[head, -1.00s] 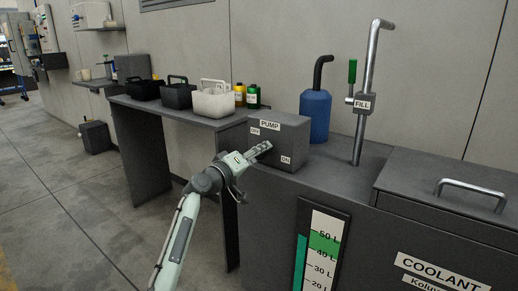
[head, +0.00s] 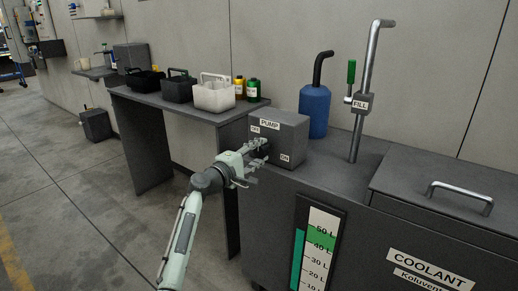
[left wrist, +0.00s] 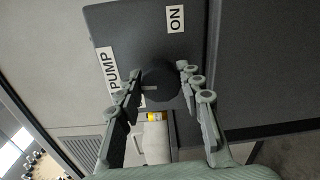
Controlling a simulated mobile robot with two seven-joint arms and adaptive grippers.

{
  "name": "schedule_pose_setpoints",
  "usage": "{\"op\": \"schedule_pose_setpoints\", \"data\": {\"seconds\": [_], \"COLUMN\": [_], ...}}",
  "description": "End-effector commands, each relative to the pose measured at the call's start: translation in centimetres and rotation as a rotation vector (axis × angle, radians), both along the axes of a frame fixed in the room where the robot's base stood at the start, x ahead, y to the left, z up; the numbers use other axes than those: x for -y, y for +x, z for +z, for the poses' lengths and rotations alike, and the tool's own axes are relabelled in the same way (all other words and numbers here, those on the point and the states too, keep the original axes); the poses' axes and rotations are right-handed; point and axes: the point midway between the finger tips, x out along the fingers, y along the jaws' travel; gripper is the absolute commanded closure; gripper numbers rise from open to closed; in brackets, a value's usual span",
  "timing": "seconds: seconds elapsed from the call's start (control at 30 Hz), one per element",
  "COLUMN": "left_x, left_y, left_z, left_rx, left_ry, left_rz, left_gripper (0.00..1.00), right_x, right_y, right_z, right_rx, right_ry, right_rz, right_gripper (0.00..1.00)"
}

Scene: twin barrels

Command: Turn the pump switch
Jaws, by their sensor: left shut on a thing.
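The grey pump box (head: 290,137) stands at the left end of the coolant tank, marked PUMP on top, OFF at left and ON at lower right. Its round dark switch knob (left wrist: 160,84) shows in the left wrist view, with a pale pointer line toward the left finger, away from the ON label (left wrist: 175,18). My left gripper (head: 261,151) is at the box front, its fingers on either side of the knob and shut on it. The fingers partly cover the knob in the head view. My right gripper is not in view.
A blue canister (head: 315,112) and the FILL pipe (head: 361,90) stand behind on the tank (head: 345,155). A side table (head: 150,103) at left holds caddies and small bottles. The level gauge (head: 316,250) is on the tank front.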

Motion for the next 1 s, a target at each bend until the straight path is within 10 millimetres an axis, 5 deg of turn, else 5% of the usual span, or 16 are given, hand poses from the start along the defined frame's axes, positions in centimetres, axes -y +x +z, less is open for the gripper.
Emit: {"op": "schedule_pose_setpoints", "data": {"seconds": [0.67,0.7,0.87,1.0], "left_x": [0.04,0.04,0.03,0.02], "left_y": [-0.03,-0.03,-0.02,-0.01], "left_z": [-0.06,-0.06,-0.04,-0.03], "left_rx": [-0.037,-0.037,-0.037,-0.036], "left_ry": [-0.052,-0.052,-0.051,-0.050], "left_rz": [0.000,0.000,0.000,0.000], "left_gripper": [0.92,0.61,0.42,0.42], "right_x": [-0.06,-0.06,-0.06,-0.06], "right_y": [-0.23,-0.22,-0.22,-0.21], "right_z": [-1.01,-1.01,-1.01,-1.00], "right_rx": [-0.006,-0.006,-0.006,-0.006], "right_ry": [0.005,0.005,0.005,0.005], "right_rz": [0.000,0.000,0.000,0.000], "right_gripper": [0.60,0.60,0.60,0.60]}}
